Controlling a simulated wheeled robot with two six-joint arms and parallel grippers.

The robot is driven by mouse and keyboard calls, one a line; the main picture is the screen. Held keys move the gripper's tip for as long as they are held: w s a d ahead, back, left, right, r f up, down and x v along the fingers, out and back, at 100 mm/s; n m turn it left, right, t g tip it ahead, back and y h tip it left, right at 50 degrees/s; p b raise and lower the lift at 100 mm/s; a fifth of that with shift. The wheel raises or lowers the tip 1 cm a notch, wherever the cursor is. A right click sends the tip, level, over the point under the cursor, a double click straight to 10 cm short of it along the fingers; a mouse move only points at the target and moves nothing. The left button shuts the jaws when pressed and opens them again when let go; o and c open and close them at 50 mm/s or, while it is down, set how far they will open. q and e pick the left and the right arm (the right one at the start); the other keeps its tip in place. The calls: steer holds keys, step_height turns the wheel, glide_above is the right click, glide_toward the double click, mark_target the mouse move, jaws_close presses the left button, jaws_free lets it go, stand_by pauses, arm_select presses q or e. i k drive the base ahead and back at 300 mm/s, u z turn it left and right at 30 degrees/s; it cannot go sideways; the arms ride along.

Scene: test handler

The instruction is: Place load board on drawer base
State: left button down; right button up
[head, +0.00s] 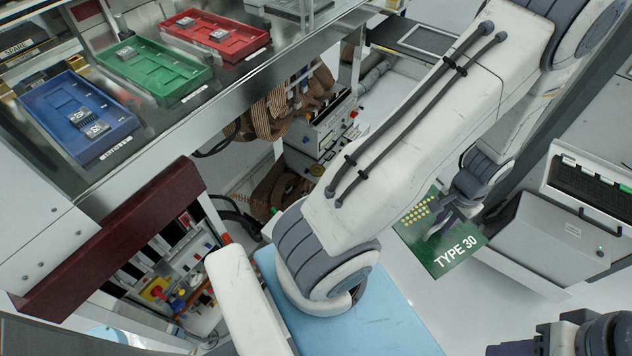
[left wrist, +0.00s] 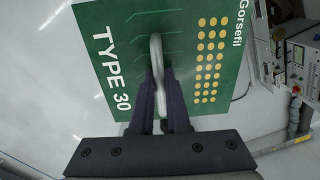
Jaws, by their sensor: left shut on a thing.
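The green load board (head: 440,232) with white "TYPE 30" lettering and rows of gold dots is at the right of the middle in the head view. It also fills much of the left wrist view (left wrist: 185,65). My left gripper (head: 453,205) is shut on the board's pale upright handle (left wrist: 157,60), its dark fingers (left wrist: 160,98) on both sides of it. A pale surface (head: 390,255) shows below the board; I cannot tell whether they touch or which surface is the drawer base. My right gripper's fingers are not visible.
Blue (head: 80,118), green (head: 150,68) and red (head: 215,35) trays with chips lie on a shelf at upper left. A grey box (head: 550,240) stands right of the board. A dark red bar (head: 115,240) and cables (head: 270,115) are at left.

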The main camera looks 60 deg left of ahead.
mark_target(291, 180)
steer(key=i, duration=1.6)
steer(key=u, duration=2.15)
